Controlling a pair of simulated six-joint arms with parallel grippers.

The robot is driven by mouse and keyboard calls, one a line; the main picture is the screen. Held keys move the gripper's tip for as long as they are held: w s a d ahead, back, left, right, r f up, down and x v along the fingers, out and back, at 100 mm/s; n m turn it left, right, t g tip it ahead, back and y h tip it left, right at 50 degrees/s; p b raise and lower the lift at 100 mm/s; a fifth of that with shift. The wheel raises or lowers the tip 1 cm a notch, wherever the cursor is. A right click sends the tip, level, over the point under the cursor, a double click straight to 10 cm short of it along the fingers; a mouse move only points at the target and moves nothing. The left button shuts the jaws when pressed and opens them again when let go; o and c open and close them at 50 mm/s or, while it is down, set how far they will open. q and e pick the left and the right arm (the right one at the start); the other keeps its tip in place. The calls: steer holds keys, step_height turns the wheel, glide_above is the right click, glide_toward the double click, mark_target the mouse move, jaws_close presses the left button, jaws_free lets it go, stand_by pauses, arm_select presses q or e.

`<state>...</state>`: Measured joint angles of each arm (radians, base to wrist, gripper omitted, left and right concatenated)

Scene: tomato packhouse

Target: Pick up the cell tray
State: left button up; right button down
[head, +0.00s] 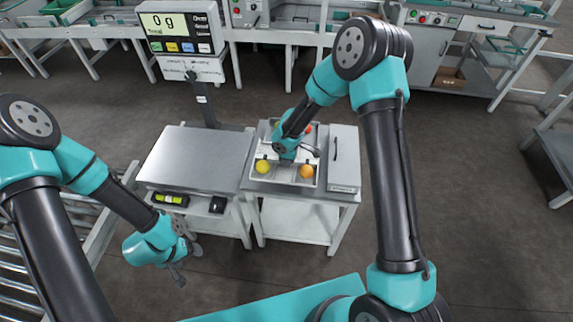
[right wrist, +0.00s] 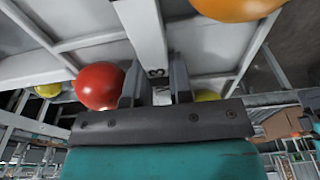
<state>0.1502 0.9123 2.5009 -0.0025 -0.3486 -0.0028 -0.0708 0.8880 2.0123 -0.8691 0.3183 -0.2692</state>
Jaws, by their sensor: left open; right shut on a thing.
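The white cell tray (head: 284,183) is on the small stand right of the steel plate in the head view. Its compartments hold a yellow tomato (head: 263,166) and an orange tomato (head: 306,171) in front, with a red tomato (head: 308,128) behind. My right gripper (right wrist: 156,88) is shut on the tray's upright white middle bar, which carries a "3" mark. The right wrist view shows a red tomato (right wrist: 100,87) beside the fingers. Whether the tray is clear of the stand, I cannot tell. My left gripper (head: 178,268) is open and empty, low at the front left.
A steel plate (head: 197,155) lies left of the tray, with a display (head: 180,30) reading 0 g on a post behind it. A green level (head: 171,199) lies on a shelf below. A grey box (head: 344,160) stands right of the tray. A roller conveyor (head: 12,262) is at left.

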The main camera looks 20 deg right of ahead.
step_height(320, 180, up, 5)
steer(key=shift+r, duration=0.2)
stand_by(0.6)
